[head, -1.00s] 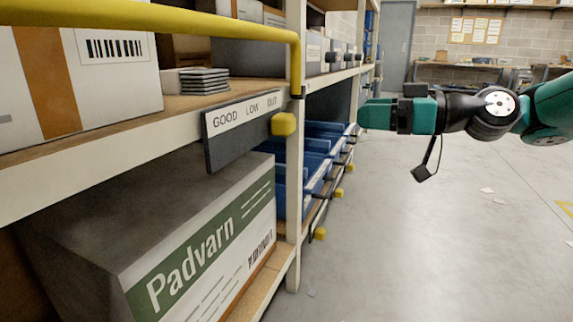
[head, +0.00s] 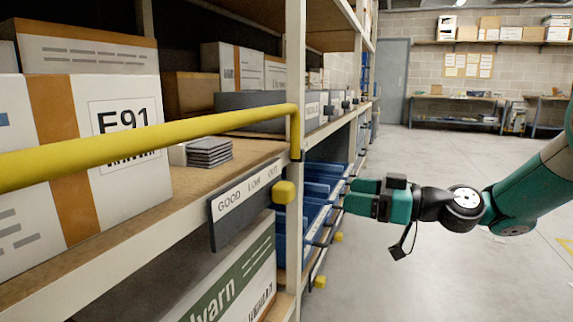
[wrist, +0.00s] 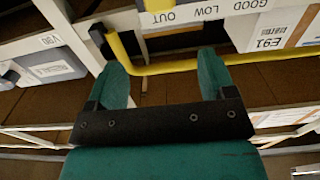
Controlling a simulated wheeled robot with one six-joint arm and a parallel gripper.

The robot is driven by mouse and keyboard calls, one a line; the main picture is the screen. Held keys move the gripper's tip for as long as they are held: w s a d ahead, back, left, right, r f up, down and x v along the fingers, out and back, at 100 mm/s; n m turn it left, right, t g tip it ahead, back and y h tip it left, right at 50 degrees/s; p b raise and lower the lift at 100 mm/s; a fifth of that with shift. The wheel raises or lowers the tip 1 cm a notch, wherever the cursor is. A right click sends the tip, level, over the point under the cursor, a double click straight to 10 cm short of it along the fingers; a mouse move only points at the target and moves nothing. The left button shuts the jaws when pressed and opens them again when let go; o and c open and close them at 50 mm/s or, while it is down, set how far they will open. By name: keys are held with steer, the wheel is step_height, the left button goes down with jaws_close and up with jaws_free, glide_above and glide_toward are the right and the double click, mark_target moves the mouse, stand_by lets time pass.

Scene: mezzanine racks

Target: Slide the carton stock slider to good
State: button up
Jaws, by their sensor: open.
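The carton stock slider is a dark board (head: 240,219) on the shelf's front edge, with a pale strip reading GOOD, LOW, OUT from left to right. Its yellow knob (head: 284,192) stands at the right end, by OUT. In the wrist view the label strip (wrist: 205,11) appears upside down at the top, with part of the yellow knob (wrist: 158,4) at the picture's edge. My gripper (head: 350,196) is to the right of the knob in the head view, apart from it. In the wrist view my gripper (wrist: 162,62) has its green fingers spread with nothing held between them.
A yellow rail (head: 150,146) runs along the shelf front above the slider and crosses the wrist view beyond the fingers. A white rack post (head: 295,80) stands beside the knob. Blue bins (head: 325,190) and further yellow knobs lie beyond. The aisle floor (head: 440,165) is clear.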

mark_target(293, 187)
steer(key=p+x, duration=0.2)
steer(key=x, duration=1.1)
steer(key=shift+a+f, duration=0.15)
steer(key=shift+a, duration=0.1)
steer(key=shift+w+a, duration=0.2)
steer(key=shift+a, duration=0.5)
